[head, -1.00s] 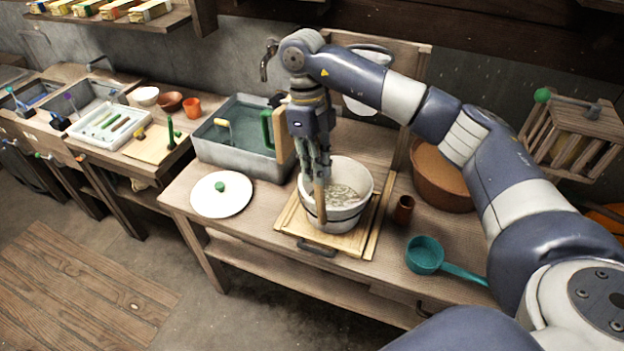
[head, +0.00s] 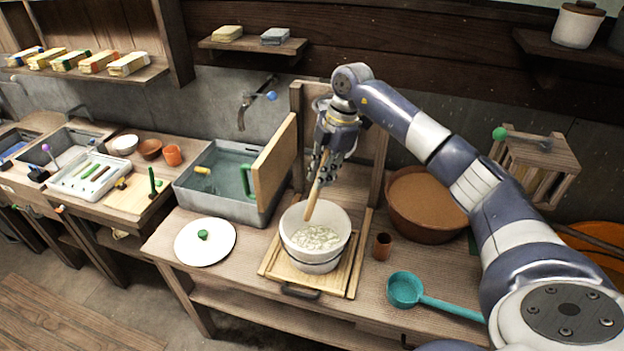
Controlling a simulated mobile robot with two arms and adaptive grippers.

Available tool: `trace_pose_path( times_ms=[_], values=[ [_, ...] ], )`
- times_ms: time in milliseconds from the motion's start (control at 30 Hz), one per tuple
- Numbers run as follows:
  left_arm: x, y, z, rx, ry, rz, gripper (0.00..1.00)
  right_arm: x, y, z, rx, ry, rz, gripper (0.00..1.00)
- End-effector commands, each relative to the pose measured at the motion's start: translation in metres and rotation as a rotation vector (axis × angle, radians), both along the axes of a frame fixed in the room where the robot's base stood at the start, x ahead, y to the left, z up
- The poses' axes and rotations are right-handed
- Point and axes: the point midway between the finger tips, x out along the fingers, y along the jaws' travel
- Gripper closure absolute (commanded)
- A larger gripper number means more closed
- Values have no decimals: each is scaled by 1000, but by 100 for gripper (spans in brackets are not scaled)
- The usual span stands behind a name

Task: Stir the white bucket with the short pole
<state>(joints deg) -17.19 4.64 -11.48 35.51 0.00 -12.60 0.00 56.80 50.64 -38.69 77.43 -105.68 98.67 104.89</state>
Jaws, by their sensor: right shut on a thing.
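The white bucket (head: 316,262) stands upright on a slatted wooden board on the bench, with pale, lumpy contents showing inside. My right gripper (head: 322,170) is above the bucket, shut on the short pole (head: 314,200), a light wooden stick. The pole hangs tilted, its lower end at the bucket's opening near the back rim; I cannot tell whether it touches the contents. My left gripper is not in view.
A white lid with a green knob (head: 205,242) lies left of the bucket. A small brown cup (head: 382,246), a teal ladle (head: 405,290) and a large brown tub (head: 425,205) are to the right. A metal water basin (head: 215,205) with an upright wooden panel (head: 274,165) stands behind left.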

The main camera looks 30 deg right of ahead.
Motion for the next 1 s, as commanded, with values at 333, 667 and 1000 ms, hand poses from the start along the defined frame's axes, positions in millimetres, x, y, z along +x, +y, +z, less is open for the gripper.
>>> trace_pose_path(
  times_ms=[333,667,1000],
  values=[
    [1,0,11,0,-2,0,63,5,-27,8,6,-4,-380,100],
    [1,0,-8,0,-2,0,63,-2,-36,-9,7,-5,-411,100],
    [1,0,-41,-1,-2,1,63,-18,-49,-38,6,-4,-409,100]
  ],
)
